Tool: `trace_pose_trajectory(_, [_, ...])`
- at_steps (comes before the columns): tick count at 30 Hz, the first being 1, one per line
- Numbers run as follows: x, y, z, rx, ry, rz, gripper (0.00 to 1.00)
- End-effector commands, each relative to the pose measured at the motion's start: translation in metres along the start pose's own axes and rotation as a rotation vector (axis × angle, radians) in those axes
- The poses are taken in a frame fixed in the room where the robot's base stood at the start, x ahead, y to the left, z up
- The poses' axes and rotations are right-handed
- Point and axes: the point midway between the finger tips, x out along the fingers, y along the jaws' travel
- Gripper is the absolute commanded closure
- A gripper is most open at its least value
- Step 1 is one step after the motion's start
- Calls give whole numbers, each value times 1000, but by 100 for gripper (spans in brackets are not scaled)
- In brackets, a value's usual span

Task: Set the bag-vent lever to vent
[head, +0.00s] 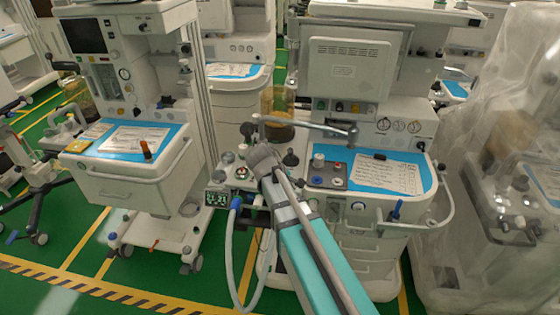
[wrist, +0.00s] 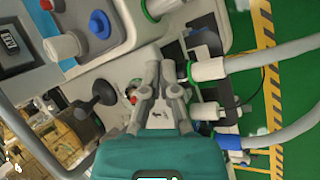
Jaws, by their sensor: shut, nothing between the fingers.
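My gripper (head: 262,155) is over the absorber block at the left front of the middle anaesthesia machine (head: 345,75). In the wrist view my gripper (wrist: 160,72) is shut and empty, its fingertips close together in front of a pale plate (wrist: 122,70). Beside the left finger is a small fitting with a red part (wrist: 133,97), partly hidden by that finger. It may be the bag-vent lever, but I cannot tell its setting. A black round knob on a stalk (wrist: 82,106) stands further left. I cannot tell whether the fingertips touch anything.
Corrugated hoses (wrist: 265,55) join ports right of my fingers. A grey horizontal arm (head: 310,126) crosses above the block. A worktop with a paper sheet (head: 385,174) lies to the right, a second cart (head: 130,185) to the left.

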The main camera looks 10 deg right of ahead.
Motion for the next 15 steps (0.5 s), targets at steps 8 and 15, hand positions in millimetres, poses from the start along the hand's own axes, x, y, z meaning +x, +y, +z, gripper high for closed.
trace_pose_trajectory(8, [-27,22,-103,-480,-138,344,100])
trace_pose_trajectory(15, [-57,27,-149,-711,-256,511,100])
